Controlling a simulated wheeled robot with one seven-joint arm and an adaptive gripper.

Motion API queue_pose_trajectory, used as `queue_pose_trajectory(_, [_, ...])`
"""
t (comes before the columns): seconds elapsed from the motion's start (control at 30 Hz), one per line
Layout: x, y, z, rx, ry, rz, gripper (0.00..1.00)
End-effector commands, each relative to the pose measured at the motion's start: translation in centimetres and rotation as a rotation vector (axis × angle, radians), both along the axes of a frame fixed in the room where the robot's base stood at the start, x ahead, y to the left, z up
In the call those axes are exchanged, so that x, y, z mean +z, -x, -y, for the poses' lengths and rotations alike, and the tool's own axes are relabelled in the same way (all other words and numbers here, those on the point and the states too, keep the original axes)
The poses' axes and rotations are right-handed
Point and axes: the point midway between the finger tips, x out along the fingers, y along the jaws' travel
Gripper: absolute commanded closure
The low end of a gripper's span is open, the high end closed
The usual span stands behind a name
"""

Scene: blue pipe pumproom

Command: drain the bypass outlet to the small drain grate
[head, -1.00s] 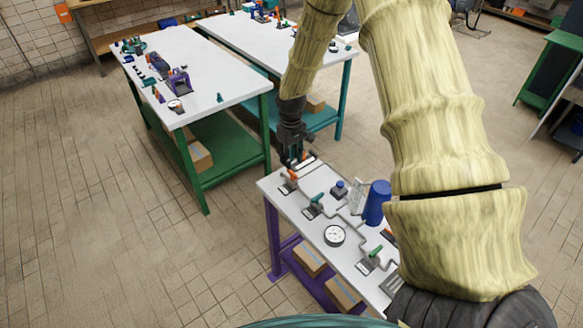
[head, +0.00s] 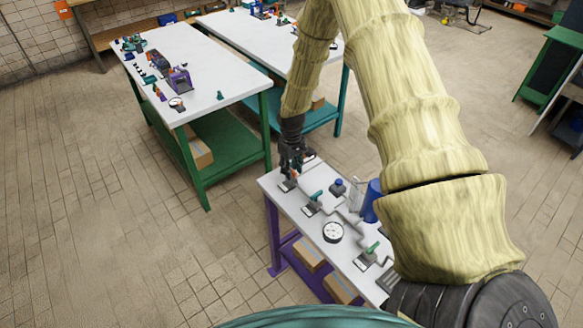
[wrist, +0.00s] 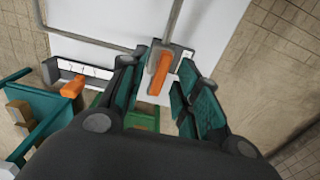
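A valve with an orange handle (wrist: 160,74) sits on a grey pipe in the wrist view, between my gripper's fingers (wrist: 160,98). The fingers are apart, one on each side of the handle, and do not visibly grip it. In the head view my gripper (head: 289,172) points down over the far left corner of the small white table (head: 305,217). Farther along the pipe are a valve with a teal handle (head: 316,196) and one with a green handle (head: 373,247). A dark slotted grate (head: 389,279) lies near the right end, partly hidden by my arm. I cannot tell which pipe end is the bypass outlet.
A round gauge (head: 333,232), a blue knob (head: 338,183) and a blue cylinder (head: 371,202) stand on the small table. A second orange piece (wrist: 73,87) lies left of the fingers in the wrist view. A long green-legged bench (head: 215,65) stands behind; floor left is clear.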

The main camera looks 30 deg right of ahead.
Motion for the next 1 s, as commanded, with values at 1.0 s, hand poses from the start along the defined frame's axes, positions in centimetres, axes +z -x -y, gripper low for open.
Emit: queue_pose_trajectory(1.0, [-0.15, -0.11, 0.01, -0.269, 0.002, 0.001, 1.0])
